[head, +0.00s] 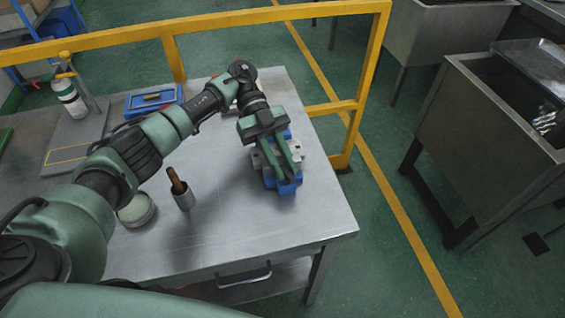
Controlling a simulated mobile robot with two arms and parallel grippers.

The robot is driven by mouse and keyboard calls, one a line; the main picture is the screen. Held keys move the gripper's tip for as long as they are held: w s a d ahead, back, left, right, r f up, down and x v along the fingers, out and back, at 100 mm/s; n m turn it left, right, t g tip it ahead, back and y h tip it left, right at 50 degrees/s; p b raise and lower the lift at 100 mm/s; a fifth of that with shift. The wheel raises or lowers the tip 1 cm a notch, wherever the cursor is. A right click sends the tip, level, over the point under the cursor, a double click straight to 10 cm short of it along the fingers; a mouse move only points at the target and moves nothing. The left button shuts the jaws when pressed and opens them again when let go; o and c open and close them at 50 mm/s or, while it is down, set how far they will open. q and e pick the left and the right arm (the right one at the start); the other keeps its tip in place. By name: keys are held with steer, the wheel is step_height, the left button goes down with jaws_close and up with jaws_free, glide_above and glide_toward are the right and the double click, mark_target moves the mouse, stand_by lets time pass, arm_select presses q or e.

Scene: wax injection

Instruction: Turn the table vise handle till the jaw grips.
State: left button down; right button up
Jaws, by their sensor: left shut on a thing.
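The table vise (289,188) is blue with light grey metal parts and stands on the metal workbench, toward its right side. My left arm reaches across the bench, and my left gripper (284,172) is over the vise with its green fingers pointing toward the near side. It is shut on a part of the vise, which looks to be the handle, though the fingers hide it. The jaw gap is also hidden, so I cannot tell how far the jaw is closed. My right gripper is not in the view.
The workbench (235,232) has bare room in front of the vise. A yellow rail (230,25) runs behind. A metal sink (495,150) stands right.

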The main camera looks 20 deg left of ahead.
arm_select(q)
steer(key=shift+d, duration=0.1)
stand_by(0.3)
steer(key=c, duration=1.7)
jaws_free()
steer(key=shift+s, duration=0.1)
